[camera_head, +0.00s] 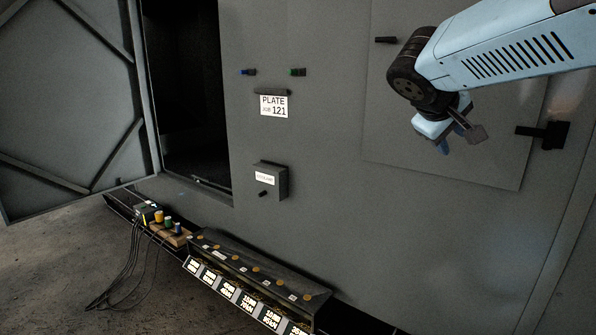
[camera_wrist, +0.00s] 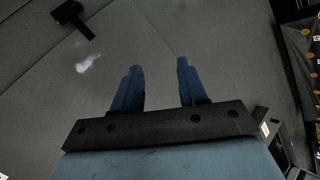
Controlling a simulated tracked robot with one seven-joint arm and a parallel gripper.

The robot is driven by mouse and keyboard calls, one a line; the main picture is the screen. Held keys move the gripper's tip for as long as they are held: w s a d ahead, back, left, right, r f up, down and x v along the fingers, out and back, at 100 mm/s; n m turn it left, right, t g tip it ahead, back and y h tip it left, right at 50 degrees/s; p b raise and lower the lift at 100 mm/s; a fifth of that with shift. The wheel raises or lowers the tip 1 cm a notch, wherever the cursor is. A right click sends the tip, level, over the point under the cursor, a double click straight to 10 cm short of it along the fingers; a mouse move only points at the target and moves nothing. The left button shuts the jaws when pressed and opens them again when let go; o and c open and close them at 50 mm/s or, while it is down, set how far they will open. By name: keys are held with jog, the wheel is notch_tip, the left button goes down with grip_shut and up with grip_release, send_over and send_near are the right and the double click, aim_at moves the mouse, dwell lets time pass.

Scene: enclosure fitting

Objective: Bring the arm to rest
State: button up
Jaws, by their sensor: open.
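My gripper (camera_head: 440,138) hangs at the end of my light blue arm, in front of the right part of the grey enclosure wall (camera_head: 330,130) in the head view. In the wrist view its two blue fingers (camera_wrist: 157,85) stand apart with nothing between them. The fingers point toward a plain grey panel (camera_wrist: 200,30). I cannot tell the exact gap between the fingertips and the panel.
A black handle (camera_head: 545,133) sticks out right of my gripper. A small grey box (camera_head: 283,182) and a plate labelled 121 (camera_head: 274,106) are on the wall. A labelled bin rack (camera_head: 262,268) lies below. The enclosure door (camera_head: 70,100) stands open at left.

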jog(key=s+a+f+m+y, duration=0.2)
jog(key=s+a+f+y, duration=0.1)
jog(key=s+f, duration=0.3)
jog(key=s+a+f+m+g+y, duration=0.1)
jog(key=s+a+f+m+y, duration=0.1)
jog(key=s, duration=0.7)
notch_tip(320, 180, down, 4)
jog(key=a+y, duration=0.1)
jog(key=y, duration=0.1)
jog(key=shift+a+r+y, duration=0.15)
jog(key=shift+a+y, duration=0.05)
jog(key=shift+y, duration=0.2)
jog(key=shift+o, duration=0.5)
